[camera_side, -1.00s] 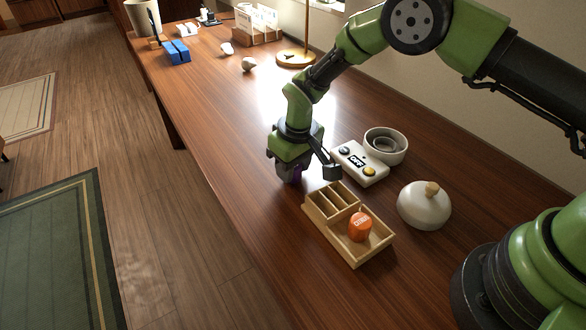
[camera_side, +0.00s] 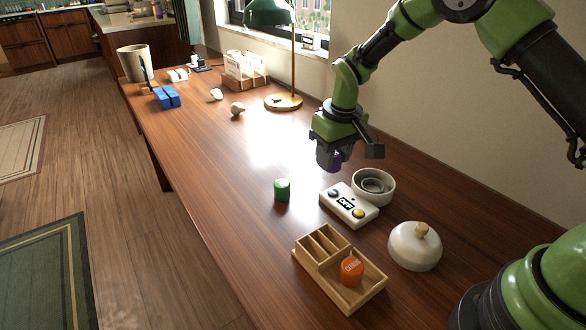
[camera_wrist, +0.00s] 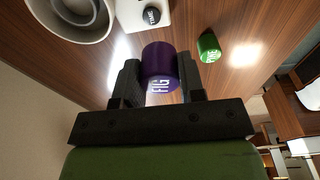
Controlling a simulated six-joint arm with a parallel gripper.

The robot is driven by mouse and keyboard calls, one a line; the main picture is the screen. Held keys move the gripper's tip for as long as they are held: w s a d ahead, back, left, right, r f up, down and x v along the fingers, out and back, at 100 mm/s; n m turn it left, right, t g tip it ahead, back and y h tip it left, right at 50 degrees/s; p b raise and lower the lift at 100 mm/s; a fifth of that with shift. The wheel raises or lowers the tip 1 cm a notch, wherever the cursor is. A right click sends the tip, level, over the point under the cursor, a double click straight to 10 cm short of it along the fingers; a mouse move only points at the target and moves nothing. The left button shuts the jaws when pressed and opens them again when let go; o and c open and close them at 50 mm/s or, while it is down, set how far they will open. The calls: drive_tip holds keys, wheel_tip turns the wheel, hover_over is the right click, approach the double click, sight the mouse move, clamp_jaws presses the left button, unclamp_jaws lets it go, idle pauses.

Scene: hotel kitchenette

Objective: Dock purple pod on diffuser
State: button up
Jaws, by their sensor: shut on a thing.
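My gripper (camera_wrist: 160,88) is shut on the purple pod (camera_wrist: 160,62), which is labelled FIG, in the wrist view. In the side view my gripper (camera_side: 332,158) holds the purple pod (camera_side: 338,161) above the table, apart from the diffuser and partly hidden by the fingers. The diffuser appears to be the white round bowl (camera_side: 388,194) with a grey ring inside, beside a white control box (camera_side: 342,209) reading OFF. The bowl is open on top and stands below and to the right of my gripper. It also shows at top left in the wrist view (camera_wrist: 44,22).
A green pod (camera_side: 282,191) stands left of the control box. A wooden tray (camera_side: 312,272) holds an orange pod (camera_side: 351,270). A white domed lid (camera_side: 412,252) with a wooden knob sits nearby. A lamp (camera_side: 284,101) stands farther back.

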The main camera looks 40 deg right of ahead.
drive_tip(key=m, duration=0.2)
hover_over(371, 189)
drive_tip(key=shift+s+f, duration=0.2)
drive_tip(key=shift+f, duration=3.1)
drive_tip(key=shift+f, duration=0.5)
drive_tip(key=o, duration=0.6)
drive_tip(key=r, duration=0.3)
drive_tip(key=s+r, duration=0.1)
drive_tip(key=r, duration=0.7)
drive_tip(key=shift+s+a, duration=0.15)
drive_tip(key=shift+a, duration=0.05)
